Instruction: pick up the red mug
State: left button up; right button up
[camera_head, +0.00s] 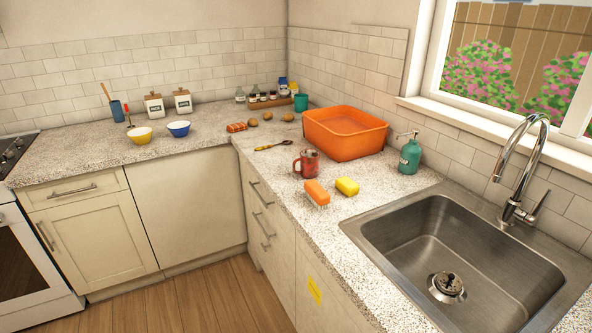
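The red mug (309,163) stands upright on the speckled countertop, between the orange basin and the counter's front edge. Its handle is on its left side. Neither of my grippers shows in the head view, so nothing is seen touching the mug.
A green soap bottle (410,156) and the sink (378,219) are to the right.

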aim_at(309, 159)
jog(key=u, duration=1.25)
jog(key=i, duration=1.8)
jog(key=z, duration=3.25)
jog(key=i, duration=0.5)
jog(key=u, duration=0.05)
